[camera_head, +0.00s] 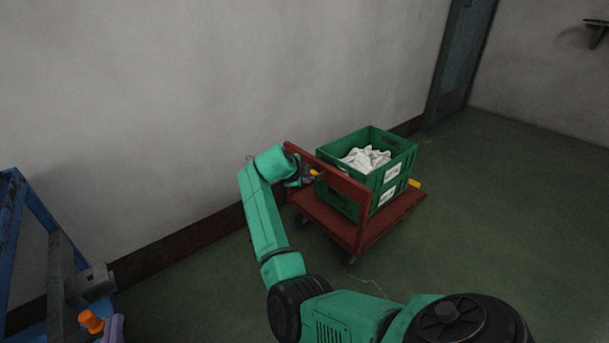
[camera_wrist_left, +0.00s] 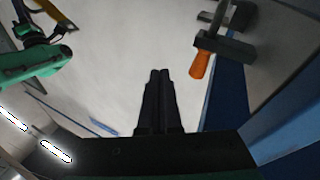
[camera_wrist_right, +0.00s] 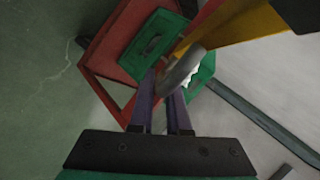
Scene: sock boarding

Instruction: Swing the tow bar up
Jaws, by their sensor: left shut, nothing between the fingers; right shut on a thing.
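The red cart (camera_head: 349,231) stands near the wall. In the right wrist view a yellow bar (camera_wrist_right: 245,28), apparently the tow bar, slants from the upper right, with a grey curved grip (camera_wrist_right: 182,72) at its end. My right gripper (camera_wrist_right: 162,85) has purple fingers shut on that grip. In the head view my right arm reaches the cart's near left corner, where a small yellow part (camera_head: 316,173) shows; the hold itself is too small to see. My left gripper (camera_wrist_left: 160,72) is shut and empty in the left wrist view, away from the cart.
A green crate (camera_head: 345,198) with white cloth (camera_head: 366,159) sits on the cart. The wall is close behind. A blue frame (camera_head: 20,205) and an orange handle (camera_head: 91,321) are at left; the orange handle (camera_wrist_left: 200,65) is near my left gripper. Floor at right is clear.

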